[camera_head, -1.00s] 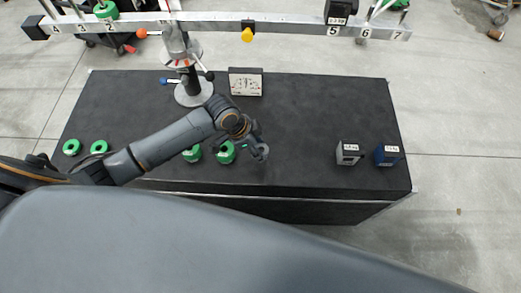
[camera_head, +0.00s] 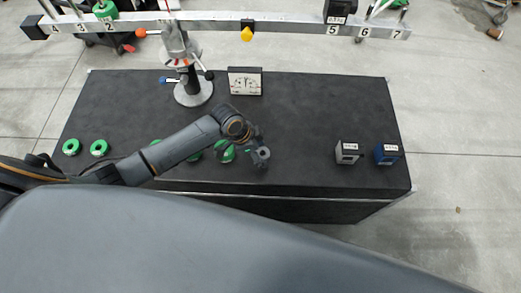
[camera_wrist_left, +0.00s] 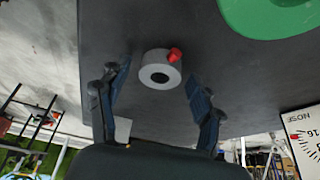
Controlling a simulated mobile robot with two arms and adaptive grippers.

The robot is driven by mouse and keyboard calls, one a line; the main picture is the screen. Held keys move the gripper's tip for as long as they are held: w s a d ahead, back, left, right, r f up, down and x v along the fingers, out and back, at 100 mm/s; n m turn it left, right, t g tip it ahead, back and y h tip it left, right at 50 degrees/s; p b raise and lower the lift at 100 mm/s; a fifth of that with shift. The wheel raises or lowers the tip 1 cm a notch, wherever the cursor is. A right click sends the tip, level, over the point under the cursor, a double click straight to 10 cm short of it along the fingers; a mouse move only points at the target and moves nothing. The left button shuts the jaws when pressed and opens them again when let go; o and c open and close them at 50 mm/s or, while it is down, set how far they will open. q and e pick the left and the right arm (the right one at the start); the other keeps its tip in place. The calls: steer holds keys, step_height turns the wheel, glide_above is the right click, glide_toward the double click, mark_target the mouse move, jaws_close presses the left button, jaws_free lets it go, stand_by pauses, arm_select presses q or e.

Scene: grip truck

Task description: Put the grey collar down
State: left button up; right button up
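The grey collar (camera_head: 263,153) is a small ring with a dark hole, at the front of the black table, right of the green collars. In the left wrist view the grey collar (camera_wrist_left: 151,74), with a red knob, lies between the spread fingers of my left gripper (camera_wrist_left: 156,92). Gaps show on both sides of it. In the head view my left gripper (camera_head: 258,150) is at the collar, low over the table. The collar appears to rest on the table top. My right gripper is in neither view.
Green collars (camera_head: 225,152) sit partly behind my arm, with others (camera_head: 99,147) at the left. A grey block (camera_head: 347,153) and a blue block (camera_head: 387,154) stand at the right. A stand (camera_head: 193,92) carries the numbered beam (camera_head: 290,22). The table middle (camera_head: 310,115) is clear.

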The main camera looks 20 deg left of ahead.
arm_select(q)
steer(key=v, duration=1.2)
steer(key=shift+p, duration=0.3)
steer(key=shift+a+r, duration=0.1)
